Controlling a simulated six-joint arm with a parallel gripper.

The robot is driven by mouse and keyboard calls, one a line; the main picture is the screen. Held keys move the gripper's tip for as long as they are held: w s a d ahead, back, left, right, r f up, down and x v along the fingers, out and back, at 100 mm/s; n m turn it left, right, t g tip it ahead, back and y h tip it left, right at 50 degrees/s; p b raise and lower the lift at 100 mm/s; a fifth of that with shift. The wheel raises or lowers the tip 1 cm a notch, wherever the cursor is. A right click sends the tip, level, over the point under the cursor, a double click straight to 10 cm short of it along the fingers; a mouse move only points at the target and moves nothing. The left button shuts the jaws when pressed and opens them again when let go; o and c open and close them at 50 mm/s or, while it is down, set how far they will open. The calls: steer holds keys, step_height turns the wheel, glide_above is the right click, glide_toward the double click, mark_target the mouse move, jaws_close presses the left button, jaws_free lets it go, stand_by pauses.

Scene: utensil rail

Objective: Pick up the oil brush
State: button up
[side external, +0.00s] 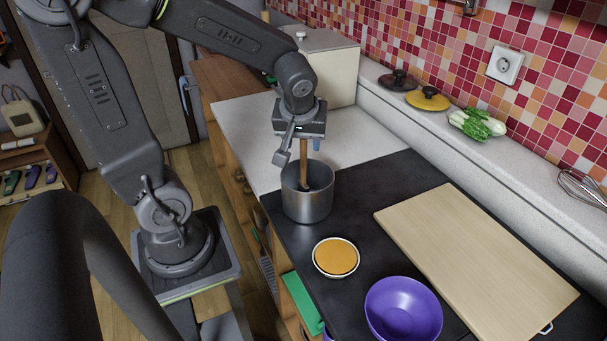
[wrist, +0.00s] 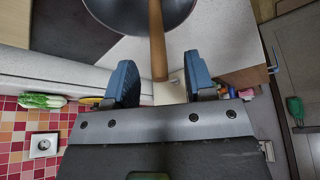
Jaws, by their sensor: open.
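A wooden handle (side external: 303,172), seemingly the oil brush, stands nearly upright in a steel pot (side external: 307,207). Its lower end is hidden inside the pot, so I cannot see any bristles. My gripper (side external: 300,151) is above the pot, pointing down, with its fingers around the upper part of the handle. In the wrist view, my gripper (wrist: 161,75) is open. The handle (wrist: 157,40) runs between the two blue fingers, with gaps on both sides, nearer the right finger. The pot (wrist: 140,14) shows at the top of that view.
An orange-filled round dish (side external: 336,258) and a purple bowl (side external: 403,311) stand in front of the pot. A wooden cutting board (side external: 474,262) lies to the right. Lids (side external: 428,99) and a green vegetable (side external: 477,123) rest on the back ledge. A pale box (side external: 330,65) stands behind.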

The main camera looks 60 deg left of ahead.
mark_target(304, 147)
steer(key=x, duration=0.3)
steer(key=shift+w+a+f, duration=0.15)
jaws_close()
stand_by(0.3)
